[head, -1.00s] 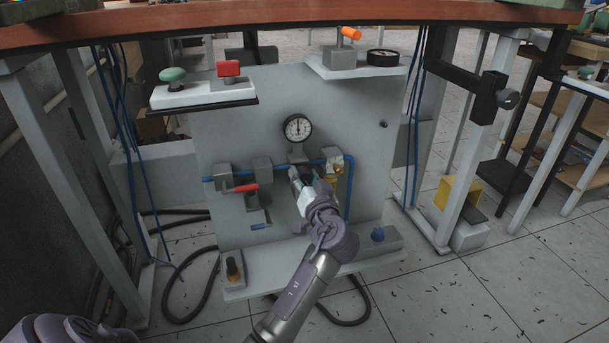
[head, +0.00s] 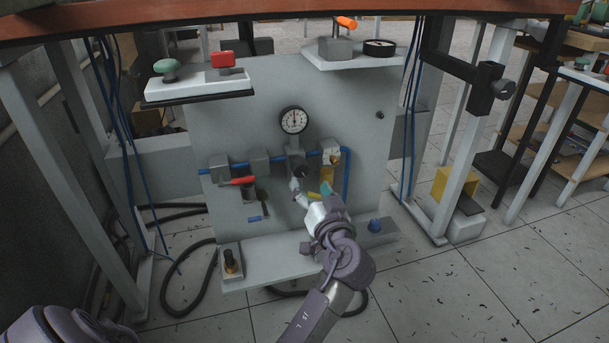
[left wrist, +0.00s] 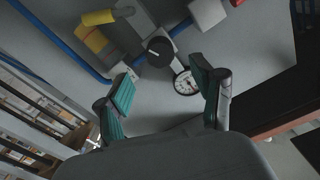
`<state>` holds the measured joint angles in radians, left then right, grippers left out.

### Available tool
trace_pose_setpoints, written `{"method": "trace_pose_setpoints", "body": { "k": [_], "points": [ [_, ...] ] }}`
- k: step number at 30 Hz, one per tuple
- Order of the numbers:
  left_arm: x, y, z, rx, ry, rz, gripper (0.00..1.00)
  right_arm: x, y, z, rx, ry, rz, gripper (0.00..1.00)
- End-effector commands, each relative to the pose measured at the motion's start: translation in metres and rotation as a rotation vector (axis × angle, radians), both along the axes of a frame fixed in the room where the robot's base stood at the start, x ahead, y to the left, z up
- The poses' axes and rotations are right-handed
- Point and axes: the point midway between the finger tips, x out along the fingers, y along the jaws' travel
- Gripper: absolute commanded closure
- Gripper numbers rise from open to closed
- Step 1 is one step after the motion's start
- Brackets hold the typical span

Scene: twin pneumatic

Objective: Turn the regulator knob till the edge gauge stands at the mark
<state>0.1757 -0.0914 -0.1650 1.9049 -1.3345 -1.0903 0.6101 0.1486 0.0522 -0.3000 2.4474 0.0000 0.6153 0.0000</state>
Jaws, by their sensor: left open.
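A round white-faced gauge (head: 293,120) stands upright on the grey panel; its needle points roughly up, and I cannot make out a mark. Below it is the black regulator knob (head: 302,171) on the blue pipe line. In the left wrist view the knob (left wrist: 160,52) lies beyond the fingertips, with the gauge (left wrist: 186,83) beside it. My left gripper (head: 312,191) is in front of the panel, just below the knob. Its green-padded fingers are apart in the left wrist view (left wrist: 168,84), with nothing between them. My right gripper is not in view.
A red-handled valve (head: 238,181) sits left of the knob, and a yellow-and-white fitting (head: 330,154) sits right. A shelf with a green button (head: 168,69) and red switch (head: 222,60) is upper left. Another dial (head: 380,46) lies on the upper right shelf.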

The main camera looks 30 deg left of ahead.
Motion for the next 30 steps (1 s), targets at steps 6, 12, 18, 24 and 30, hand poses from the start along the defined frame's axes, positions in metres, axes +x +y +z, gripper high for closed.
{"method": "trace_pose_setpoints", "body": {
  "k": [6,12,18,24,30],
  "points": [
    [-0.022,-0.026,-0.001,-0.001,0.002,0.000,0.33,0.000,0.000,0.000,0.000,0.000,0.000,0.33],
    [-0.027,-0.032,0.000,0.000,0.000,0.000,0.33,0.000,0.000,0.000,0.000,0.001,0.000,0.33],
    [-0.027,-0.032,0.000,0.001,0.001,0.001,0.33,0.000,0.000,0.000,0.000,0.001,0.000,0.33],
    [-0.027,-0.032,0.000,0.001,0.001,0.001,0.33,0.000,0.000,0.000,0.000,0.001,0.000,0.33],
    [-0.018,-0.045,0.006,0.012,-0.003,-0.114,0.33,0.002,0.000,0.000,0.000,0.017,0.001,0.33]
  ]
}}
